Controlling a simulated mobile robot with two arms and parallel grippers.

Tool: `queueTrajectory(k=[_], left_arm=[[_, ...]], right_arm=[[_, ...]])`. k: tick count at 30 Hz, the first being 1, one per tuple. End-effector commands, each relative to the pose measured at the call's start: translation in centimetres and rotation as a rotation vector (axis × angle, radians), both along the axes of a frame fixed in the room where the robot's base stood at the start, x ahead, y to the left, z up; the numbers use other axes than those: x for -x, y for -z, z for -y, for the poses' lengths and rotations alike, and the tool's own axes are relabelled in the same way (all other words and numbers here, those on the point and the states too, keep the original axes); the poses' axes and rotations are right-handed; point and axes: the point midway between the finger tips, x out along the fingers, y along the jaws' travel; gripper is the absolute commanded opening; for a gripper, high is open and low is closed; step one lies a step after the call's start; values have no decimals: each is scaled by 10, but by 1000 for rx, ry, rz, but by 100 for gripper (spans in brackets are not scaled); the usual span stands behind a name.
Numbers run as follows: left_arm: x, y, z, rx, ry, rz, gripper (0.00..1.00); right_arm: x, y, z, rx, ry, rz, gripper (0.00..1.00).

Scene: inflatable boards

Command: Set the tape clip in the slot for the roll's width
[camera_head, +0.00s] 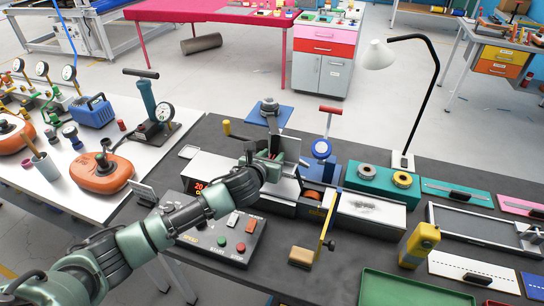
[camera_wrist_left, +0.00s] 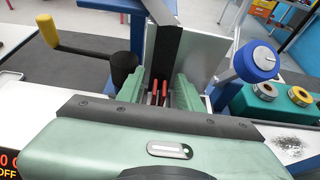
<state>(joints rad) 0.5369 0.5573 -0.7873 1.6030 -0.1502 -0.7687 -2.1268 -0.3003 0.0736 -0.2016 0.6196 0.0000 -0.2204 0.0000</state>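My left gripper (camera_head: 272,152) is over the taping machine in the middle of the dark table. In the left wrist view its green fingers (camera_wrist_left: 158,90) stand apart. Narrow red pieces (camera_wrist_left: 158,93) show between them with gaps at the sides; I cannot tell whether these are the tape clip or machine parts. A dark upright plate (camera_wrist_left: 163,42) stands just beyond the fingertips. A grey and a yellow tape roll (camera_head: 402,180) sit on a green block (camera_head: 376,184) to the right. The slots are not clearly visible. My right gripper is out of view.
A control box (camera_head: 218,240) with red and green buttons stands in front of the machine. A blue knob (camera_wrist_left: 255,61) and a yellow crank handle (camera_wrist_left: 48,30) flank the gripper. A lamp (camera_head: 378,55), a yellow tool (camera_head: 418,245) and a green tray (camera_head: 405,290) are to the right.

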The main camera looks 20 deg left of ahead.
Motion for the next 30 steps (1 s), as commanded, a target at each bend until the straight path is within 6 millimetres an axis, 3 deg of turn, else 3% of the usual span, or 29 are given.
queueTrajectory(k=[7,21,30], left_arm=[[8,-6,-1,-1,0,0,36],[93,-40,-3,-1,2,0,36],[111,-49,-4,0,0,0,36]], right_arm=[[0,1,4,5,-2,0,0],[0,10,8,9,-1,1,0],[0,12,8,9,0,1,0]])
